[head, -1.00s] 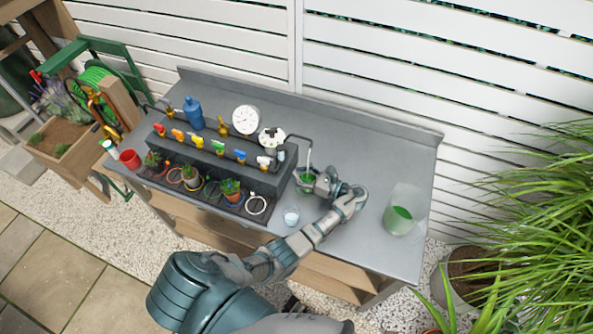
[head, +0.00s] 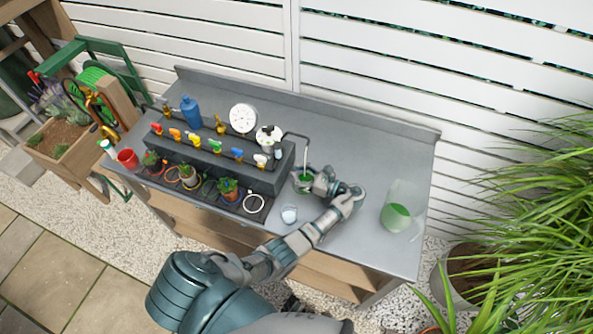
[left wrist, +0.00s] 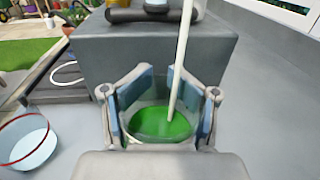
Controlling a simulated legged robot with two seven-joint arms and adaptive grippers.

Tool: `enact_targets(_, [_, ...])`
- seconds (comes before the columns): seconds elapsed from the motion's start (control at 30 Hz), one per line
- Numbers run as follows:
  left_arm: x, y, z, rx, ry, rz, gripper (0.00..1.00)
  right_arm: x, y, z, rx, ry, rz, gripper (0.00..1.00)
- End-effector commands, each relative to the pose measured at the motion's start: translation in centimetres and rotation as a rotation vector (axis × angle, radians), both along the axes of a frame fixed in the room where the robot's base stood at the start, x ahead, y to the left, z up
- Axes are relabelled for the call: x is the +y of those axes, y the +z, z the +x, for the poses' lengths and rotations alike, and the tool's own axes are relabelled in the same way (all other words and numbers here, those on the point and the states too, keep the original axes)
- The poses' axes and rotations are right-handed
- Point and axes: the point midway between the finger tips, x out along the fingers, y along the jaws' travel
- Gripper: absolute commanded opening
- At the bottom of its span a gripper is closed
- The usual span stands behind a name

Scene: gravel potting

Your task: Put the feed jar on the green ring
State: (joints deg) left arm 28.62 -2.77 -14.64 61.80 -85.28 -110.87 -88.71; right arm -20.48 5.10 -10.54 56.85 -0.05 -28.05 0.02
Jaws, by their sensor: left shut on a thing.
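A clear jar with green liquid (head: 304,178), which I take as the feed jar, is under the bent spout at the end of the tap block. In the left wrist view the jar (left wrist: 160,124) is between my blue-padded fingers, with a pale straight stream or rod coming down into it. My left gripper (head: 316,183) is shut on the jar at table height. A dark green ring (head: 210,189) shows faintly on the black tray, between two potted plants; it is partly hidden. My right gripper is out of view.
A small clear cup (head: 289,214) stands close to my left arm. A large clear container with green liquid (head: 397,217) is to the right. The tap block (head: 225,160) with coloured taps stands behind the black tray. A white ring (head: 254,212) lies at the tray's right end.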

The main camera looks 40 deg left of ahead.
Motion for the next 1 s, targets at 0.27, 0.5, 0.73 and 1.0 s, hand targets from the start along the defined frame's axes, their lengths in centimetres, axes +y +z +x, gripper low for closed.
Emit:
enact_targets(0.27, [0.4,-0.4,0.0,0.000,0.001,-0.002,0.77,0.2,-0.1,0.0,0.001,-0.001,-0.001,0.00])
enact_targets(0.5, [0.1,-0.3,0.0,0.000,0.001,0.001,0.88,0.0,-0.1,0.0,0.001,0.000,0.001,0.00])
enact_targets(0.73, [0.0,0.5,0.0,-0.003,0.001,0.001,0.88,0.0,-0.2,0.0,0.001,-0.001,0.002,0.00])
enact_targets(1.0, [0.5,5.5,0.0,-0.005,0.001,-0.003,0.88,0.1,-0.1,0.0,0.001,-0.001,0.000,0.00])
